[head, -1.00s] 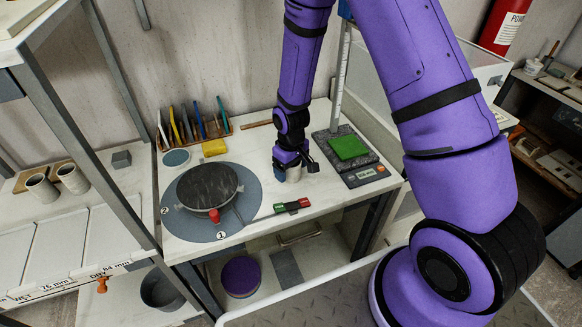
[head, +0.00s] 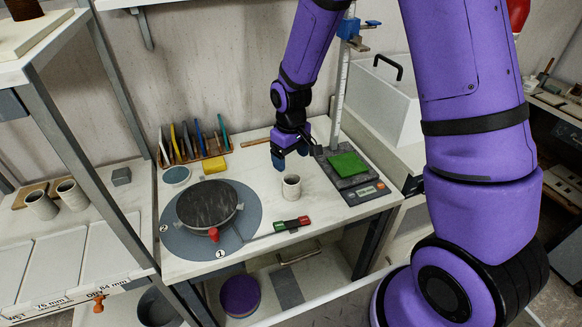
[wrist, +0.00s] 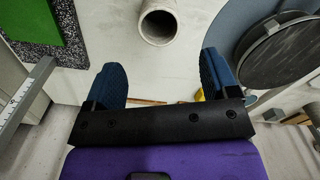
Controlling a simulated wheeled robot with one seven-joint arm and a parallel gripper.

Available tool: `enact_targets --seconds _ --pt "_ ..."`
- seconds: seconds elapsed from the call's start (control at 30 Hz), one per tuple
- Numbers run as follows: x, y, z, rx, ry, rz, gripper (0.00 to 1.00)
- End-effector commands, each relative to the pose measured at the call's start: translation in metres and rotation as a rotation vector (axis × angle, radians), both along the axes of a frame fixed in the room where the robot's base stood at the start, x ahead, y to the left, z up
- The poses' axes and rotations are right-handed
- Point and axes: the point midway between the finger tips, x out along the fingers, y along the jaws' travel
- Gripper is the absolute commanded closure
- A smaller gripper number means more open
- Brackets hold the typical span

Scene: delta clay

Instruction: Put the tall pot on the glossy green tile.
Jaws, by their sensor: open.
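A pale grey, open-topped pot (head: 291,187) stands upright on the white worktop, right of the round turntable. It also shows at the top of the wrist view (wrist: 158,24), beyond the fingertips. The glossy green tile (head: 348,164) lies bare on a dark slab on the scale, to the right of the pot; its edge shows in the wrist view (wrist: 32,22). My gripper (head: 292,157) is open and empty, behind the pot and apart from it. Its two blue fingers (wrist: 160,76) are spread with nothing between them.
A turntable (head: 207,204) with a dark disc stands left of the pot. A yellow block (head: 214,165) and a tool rack (head: 195,146) are at the back. Two similar pots (head: 41,205) stand on the left shelf. A vertical ruler (head: 342,80) rises behind the scale.

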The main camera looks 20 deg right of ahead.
Motion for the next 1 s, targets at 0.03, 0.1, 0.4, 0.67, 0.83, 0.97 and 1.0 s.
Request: enact_targets --seconds 0.03,0.1,0.4,0.67,0.83,0.97,1.0 --pt "0.0 0.0 0.005 0.0 -0.002 0.0 0.2" --pt "0.0 0.0 0.009 0.0 -0.001 -0.001 0.2" --pt "-0.002 -0.002 0.024 0.0 -0.014 -0.009 0.2" --pt "-0.023 -0.018 0.103 0.002 -0.098 -0.077 0.2" --pt "-0.048 -0.03 0.156 0.007 -0.158 -0.129 0.2" --pt "-0.073 -0.038 0.192 0.013 -0.204 -0.169 0.2" --pt "-0.081 -0.041 0.202 0.016 -0.219 -0.181 0.2"
